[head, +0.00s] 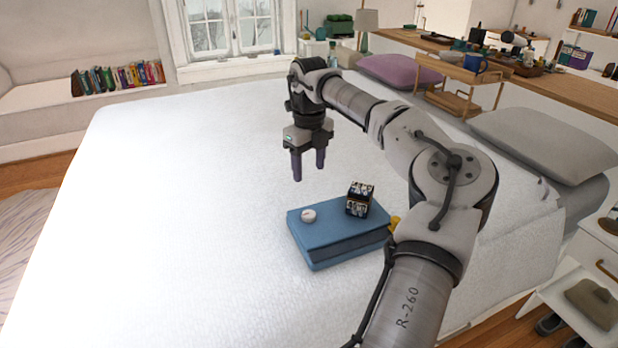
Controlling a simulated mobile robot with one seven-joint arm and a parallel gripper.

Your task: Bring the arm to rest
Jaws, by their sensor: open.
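My gripper (308,165) hangs pointing down above the white bed (180,220), with its two dark fingers apart and nothing between them. My arm reaches up from the lower right and bends down at the wrist. Below and slightly right of my gripper, a blue box-like thing (335,240) lies on the bed. On its top are a small white round thing (308,216) at the left and a dark patterned cube (359,198) at the right. My gripper is apart from all of these.
A small yellow thing (394,222) shows partly behind my arm. A wooden tray stand (470,73) and grey and purple pillows (400,70) are at the bed's far right. A white nightstand (597,250) stands at the right. The bed's left side is clear.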

